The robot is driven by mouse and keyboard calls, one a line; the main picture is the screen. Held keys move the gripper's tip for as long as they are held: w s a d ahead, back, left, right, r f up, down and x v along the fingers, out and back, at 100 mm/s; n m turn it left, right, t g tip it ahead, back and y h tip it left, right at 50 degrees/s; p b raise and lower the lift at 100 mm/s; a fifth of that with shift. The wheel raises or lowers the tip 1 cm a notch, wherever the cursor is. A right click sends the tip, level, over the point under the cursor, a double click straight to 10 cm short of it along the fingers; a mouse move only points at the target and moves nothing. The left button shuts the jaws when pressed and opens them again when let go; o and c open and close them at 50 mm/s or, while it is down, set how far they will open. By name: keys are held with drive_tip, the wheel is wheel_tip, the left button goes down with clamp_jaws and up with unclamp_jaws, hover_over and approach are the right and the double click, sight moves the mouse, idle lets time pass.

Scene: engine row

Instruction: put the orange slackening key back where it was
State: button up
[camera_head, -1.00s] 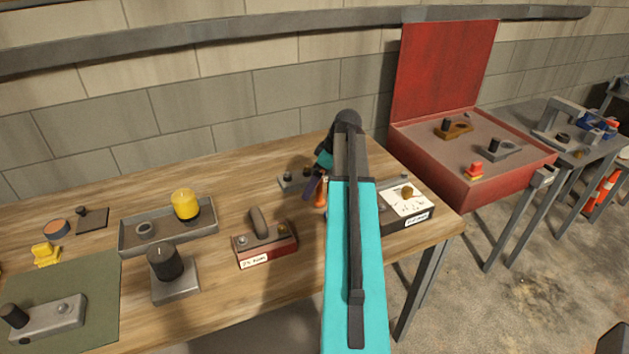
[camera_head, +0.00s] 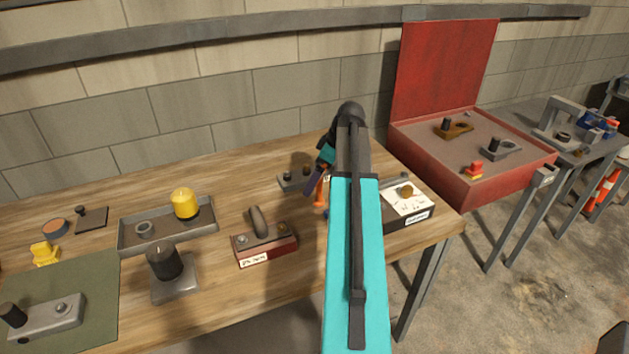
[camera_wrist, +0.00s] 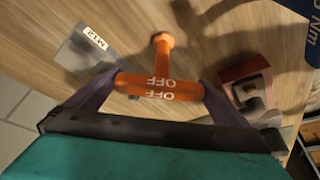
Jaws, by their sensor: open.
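The orange slackening key (camera_wrist: 163,88), marked OFF, is T-shaped, with a crossbar and a stem. In the wrist view its crossbar lies between the two dark purple fingers of my gripper (camera_wrist: 158,79), which is open around it. The stem points away from my gripper, over the wooden bench. I cannot tell whether the key's end touches anything. In the head view the key (camera_head: 319,191) shows as a small orange piece beside my gripper (camera_head: 313,182), partly hidden by my arm. A grey block labelled M12 (camera_wrist: 75,55) is close by in the wrist view.
A grey block with a dark knob (camera_head: 294,180) stands left of my gripper. A red-fronted block (camera_head: 265,245), a grey tray with a yellow knob (camera_head: 130,242) and a dark box with a dial (camera_head: 408,213) share the bench. An open red case (camera_head: 440,160) stands right.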

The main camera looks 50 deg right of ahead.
drive_tip(key=b+v, duration=0.2)
drive_tip(key=v, duration=0.8)
drive_tip(key=shift+r, duration=0.1)
idle(0.9)
